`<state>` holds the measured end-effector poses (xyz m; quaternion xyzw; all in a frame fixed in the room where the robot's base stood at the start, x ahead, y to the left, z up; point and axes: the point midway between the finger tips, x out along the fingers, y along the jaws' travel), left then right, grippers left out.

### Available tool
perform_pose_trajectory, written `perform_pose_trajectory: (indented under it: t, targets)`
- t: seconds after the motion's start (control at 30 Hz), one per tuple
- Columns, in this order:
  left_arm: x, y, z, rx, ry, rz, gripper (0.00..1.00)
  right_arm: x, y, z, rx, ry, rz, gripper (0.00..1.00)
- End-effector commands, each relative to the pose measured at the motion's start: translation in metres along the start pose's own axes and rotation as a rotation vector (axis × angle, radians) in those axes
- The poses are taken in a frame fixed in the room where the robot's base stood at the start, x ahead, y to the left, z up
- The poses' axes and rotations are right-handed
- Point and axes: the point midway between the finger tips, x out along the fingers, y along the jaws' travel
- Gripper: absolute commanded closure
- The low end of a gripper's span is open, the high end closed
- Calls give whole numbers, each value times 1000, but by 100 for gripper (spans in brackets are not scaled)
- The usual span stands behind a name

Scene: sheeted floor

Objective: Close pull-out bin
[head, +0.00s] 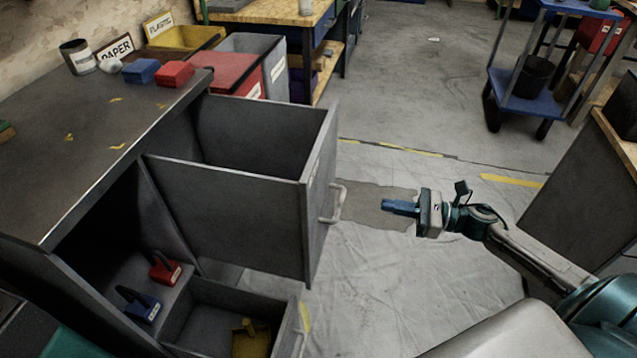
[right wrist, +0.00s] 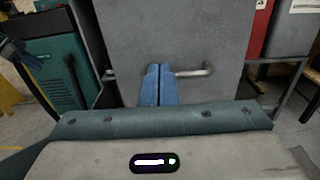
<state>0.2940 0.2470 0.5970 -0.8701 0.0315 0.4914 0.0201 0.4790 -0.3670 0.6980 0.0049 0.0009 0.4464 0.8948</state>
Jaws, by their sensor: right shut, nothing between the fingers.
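The pull-out bin (head: 235,215) is a dark grey box that stands pulled out to the right of the grey cabinet (head: 90,120). Its front panel carries a pale bar handle (head: 338,203), which also shows in the right wrist view (right wrist: 192,72). My right gripper (head: 388,207) has blue fingers, is shut and empty, and is to the right of the handle, apart from it in the head view. In the right wrist view the blue fingers (right wrist: 158,85) point at the bin's front panel (right wrist: 170,35) and cover part of the handle. My left gripper is not in view.
A lower drawer (head: 225,310) with a yellow item is also pulled out below the bin. Red and blue weight-like items (head: 165,268) sit inside the cabinet. A red bin (head: 228,75) and a workbench stand behind. The sheeted floor (head: 390,280) right of the bin is clear.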

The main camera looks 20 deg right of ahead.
Motion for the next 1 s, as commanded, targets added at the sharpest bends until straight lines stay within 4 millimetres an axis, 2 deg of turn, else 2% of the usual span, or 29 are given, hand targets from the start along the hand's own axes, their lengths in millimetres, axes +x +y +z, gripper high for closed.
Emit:
perform_pose_trajectory:
  t: [0.17,0.7,1.0]
  targets:
    - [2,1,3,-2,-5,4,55,11,-1,-1,-13,1,-1,100]
    - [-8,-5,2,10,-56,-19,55,102,-1,2,-8,-2,-3,100]
    - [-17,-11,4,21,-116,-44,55,134,-1,0,-7,2,-2,100]
